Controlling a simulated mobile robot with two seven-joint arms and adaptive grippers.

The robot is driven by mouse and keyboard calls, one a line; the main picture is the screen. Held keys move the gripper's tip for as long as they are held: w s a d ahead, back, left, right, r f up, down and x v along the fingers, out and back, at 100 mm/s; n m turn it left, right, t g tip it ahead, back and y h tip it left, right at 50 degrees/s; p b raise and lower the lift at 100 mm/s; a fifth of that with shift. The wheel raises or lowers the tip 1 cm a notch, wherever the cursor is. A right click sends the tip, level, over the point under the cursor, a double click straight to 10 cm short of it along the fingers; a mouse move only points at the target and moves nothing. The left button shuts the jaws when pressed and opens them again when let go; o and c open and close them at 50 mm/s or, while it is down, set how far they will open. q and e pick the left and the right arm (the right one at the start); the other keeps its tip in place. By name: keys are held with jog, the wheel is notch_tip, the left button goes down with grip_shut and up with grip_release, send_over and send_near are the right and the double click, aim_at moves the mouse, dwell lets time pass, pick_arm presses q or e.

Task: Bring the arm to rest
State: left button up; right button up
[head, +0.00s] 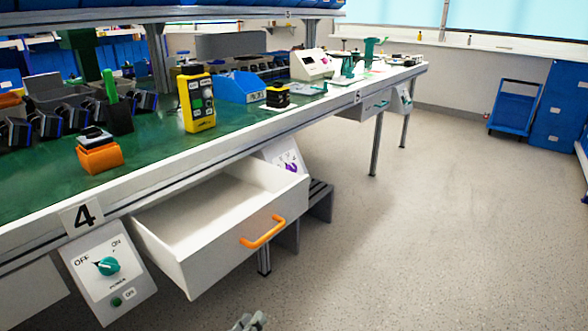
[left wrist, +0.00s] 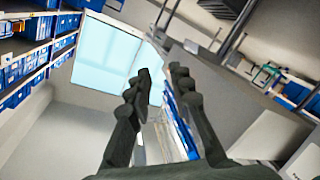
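The rotary switch (head: 108,266) is a teal knob on a white tilted panel (head: 84,284) marked OFF and ON, under bench sign 4, in the head view. Its pointer side appears turned toward OFF. A small green round part (head: 116,301) sits below it. Only the tip of my left gripper (head: 250,322) shows at the bottom edge of the head view, right of the panel and apart from the switch. In the left wrist view my left gripper (left wrist: 160,85) has its dark fingers apart with nothing between them. My right gripper is not seen.
An open white drawer (head: 195,205) with an orange handle (head: 262,232) juts out right of the panel. Open floor (head: 430,220) lies to the right.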

pick_arm(q)
jog(key=s+a+f+m+g+y, duration=0.2)
jog(key=s+a+f+g+y, duration=0.15)
jog(key=s+a+g, duration=0.35)
jog(key=s+a+f+m+g+y, duration=0.2)
jog(key=s+a+y, duration=0.3)
jog(key=a, duration=0.4)
notch_tip(320, 180, down, 11)
jog(key=s+a+g+p, duration=0.1)
jog(key=a+g+p, duration=0.1)
jog(key=p, duration=0.3)
jog(key=shift+s+a+g, duration=0.35)
jog(key=shift+g, duration=0.05)
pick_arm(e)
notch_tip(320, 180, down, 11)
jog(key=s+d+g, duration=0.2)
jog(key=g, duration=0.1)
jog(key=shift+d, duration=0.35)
